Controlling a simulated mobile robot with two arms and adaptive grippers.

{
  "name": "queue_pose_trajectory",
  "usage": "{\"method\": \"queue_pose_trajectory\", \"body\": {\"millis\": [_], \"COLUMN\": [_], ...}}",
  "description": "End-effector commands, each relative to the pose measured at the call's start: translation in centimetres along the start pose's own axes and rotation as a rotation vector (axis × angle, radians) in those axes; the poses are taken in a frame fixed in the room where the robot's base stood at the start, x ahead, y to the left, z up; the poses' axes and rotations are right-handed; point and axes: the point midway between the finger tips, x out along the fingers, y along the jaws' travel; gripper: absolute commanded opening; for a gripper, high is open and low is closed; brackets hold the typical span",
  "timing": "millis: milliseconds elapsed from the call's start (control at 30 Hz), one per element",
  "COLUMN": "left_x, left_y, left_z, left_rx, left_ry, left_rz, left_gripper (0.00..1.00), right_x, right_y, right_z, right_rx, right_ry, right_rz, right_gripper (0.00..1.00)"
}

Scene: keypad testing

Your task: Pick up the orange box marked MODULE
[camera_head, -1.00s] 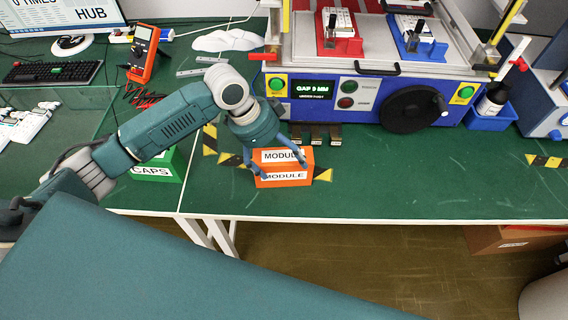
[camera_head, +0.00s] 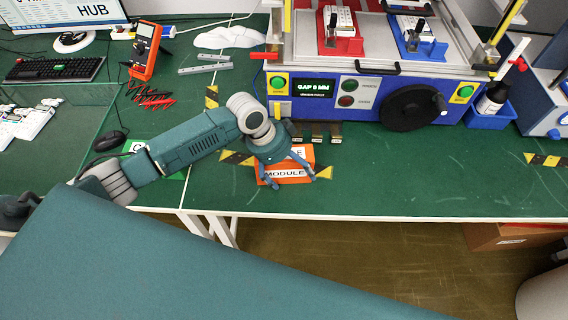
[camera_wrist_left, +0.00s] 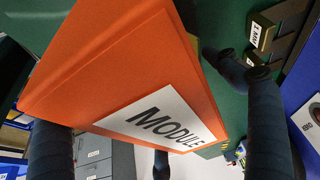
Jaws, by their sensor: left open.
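The orange box (camera_head: 286,174) marked MODULE stands near the front edge of the green table. My left gripper (camera_head: 291,182) is open over it, with its fingers spread and reaching down around the box. The gripper hides part of the box's top and upper label in the head view. In the left wrist view, the box (camera_wrist_left: 120,75) fills the upper middle at a tilt, its MODULE label facing the lower right. Dark fingers show on both sides of it, and another shows at the bottom. I cannot tell whether any finger touches the box. My right gripper is not in view.
A blue and grey test machine (camera_head: 359,97) stands behind the box, with several small dark blocks (camera_head: 316,131) at its foot. The table (camera_head: 430,185) right of the orange box is clear.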

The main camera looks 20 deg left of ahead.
Motion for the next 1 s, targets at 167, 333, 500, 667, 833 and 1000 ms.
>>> {"method": "queue_pose_trajectory", "body": {"millis": [167, 333, 500, 667, 833, 1000], "left_x": [0.08, 0.29, 0.43, 0.44, 0.44, 0.41], "left_y": [0.01, 0.01, 0.0, 0.0, 0.01, -0.01], "left_z": [0.05, 0.12, 0.17, 0.17, 0.17, 0.11], "left_rx": [0.0, 0.0, 0.0, 0.0, 0.0, 0.001], "left_ry": [0.0, 0.0, 0.0, 0.0, 0.0, 0.002], "left_rz": [0.0, 0.0, 0.0, 0.0, 0.0, 0.0], "left_gripper": [0.89, 0.89, 0.89, 0.89, 0.59, 0.32], "right_x": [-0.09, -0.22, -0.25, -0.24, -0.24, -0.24], "right_y": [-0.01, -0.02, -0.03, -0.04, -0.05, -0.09], "right_z": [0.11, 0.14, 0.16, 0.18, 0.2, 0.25], "right_rx": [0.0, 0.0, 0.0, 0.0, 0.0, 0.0], "right_ry": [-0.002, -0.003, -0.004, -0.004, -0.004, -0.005], "right_rz": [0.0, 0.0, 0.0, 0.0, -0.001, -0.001], "right_gripper": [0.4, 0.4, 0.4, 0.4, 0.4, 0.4]}}
